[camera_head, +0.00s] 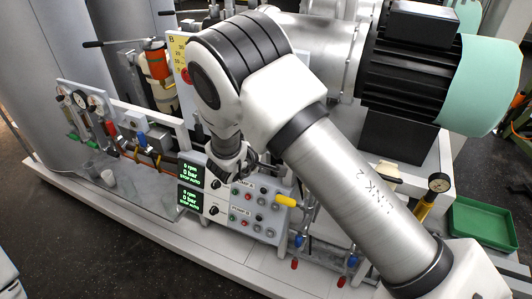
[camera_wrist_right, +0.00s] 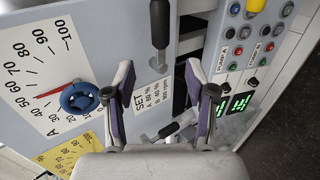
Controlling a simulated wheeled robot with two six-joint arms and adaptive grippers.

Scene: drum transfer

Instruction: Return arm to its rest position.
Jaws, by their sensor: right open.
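My right arm (camera_head: 352,200) comes in from the lower right of the head view, bends at the top and reaches down. My right gripper (camera_head: 236,165) is in front of the control panel (camera_head: 268,213), partly hidden by its own wrist. In the right wrist view the right gripper (camera_wrist_right: 158,70) is open, with its two purple-lined fingers apart. Nothing is held between the fingers. Beyond them are a black lever handle (camera_wrist_right: 160,24) and a white SET label (camera_wrist_right: 152,94). My left gripper does not show.
A blue knob (camera_wrist_right: 80,98) sits beside a scale with a red pointer, left of the fingers. Green displays (camera_head: 190,173) are close to the gripper. A large motor (camera_head: 412,62) stands behind the arm. A green tray (camera_head: 482,222) is at the right. Dark floor lies at lower left.

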